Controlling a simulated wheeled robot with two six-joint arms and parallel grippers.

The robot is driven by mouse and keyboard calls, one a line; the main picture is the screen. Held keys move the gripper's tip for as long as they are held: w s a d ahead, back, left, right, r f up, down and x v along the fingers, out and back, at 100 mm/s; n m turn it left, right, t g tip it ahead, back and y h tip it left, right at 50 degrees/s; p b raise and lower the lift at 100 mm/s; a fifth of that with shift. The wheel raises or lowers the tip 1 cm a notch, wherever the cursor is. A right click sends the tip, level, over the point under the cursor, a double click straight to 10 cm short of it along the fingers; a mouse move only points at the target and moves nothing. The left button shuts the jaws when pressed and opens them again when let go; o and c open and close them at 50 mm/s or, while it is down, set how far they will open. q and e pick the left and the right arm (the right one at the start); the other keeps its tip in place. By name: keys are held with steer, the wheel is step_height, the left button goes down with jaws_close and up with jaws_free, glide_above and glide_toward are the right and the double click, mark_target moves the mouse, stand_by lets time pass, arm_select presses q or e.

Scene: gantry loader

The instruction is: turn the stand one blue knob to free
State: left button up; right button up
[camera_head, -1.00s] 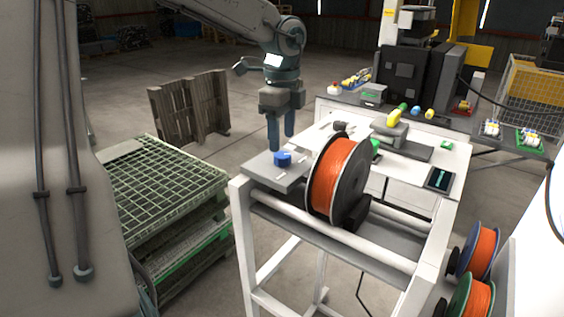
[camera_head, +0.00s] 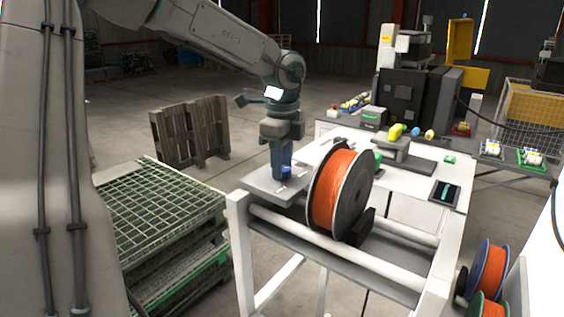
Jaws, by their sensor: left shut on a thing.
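The blue knob (camera_head: 286,170) sits on a grey plate (camera_head: 262,189) at the left end of the white stand (camera_head: 340,252). My left gripper (camera_head: 283,168) points straight down over the plate and is shut on the knob. Its fingers hide most of the knob, and only a bit of blue shows at the fingertips. Small white marks lie on the plate around the knob; which mark the knob points to cannot be read. My right gripper is not in view.
A large orange spool (camera_head: 336,190) stands on the stand just right of my left gripper. Green mesh crates (camera_head: 160,215) are stacked at the left, and a wooden pallet (camera_head: 190,132) stands behind. More orange spools (camera_head: 490,268) are at the lower right.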

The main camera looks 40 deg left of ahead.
arm_select(q)
steer(key=shift+m, duration=0.3)
steer(key=m, duration=1.6)
steer(key=shift+m, duration=0.6)
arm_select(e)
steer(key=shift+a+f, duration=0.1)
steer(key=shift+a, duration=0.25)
arm_select(q)
steer(key=o, duration=1)
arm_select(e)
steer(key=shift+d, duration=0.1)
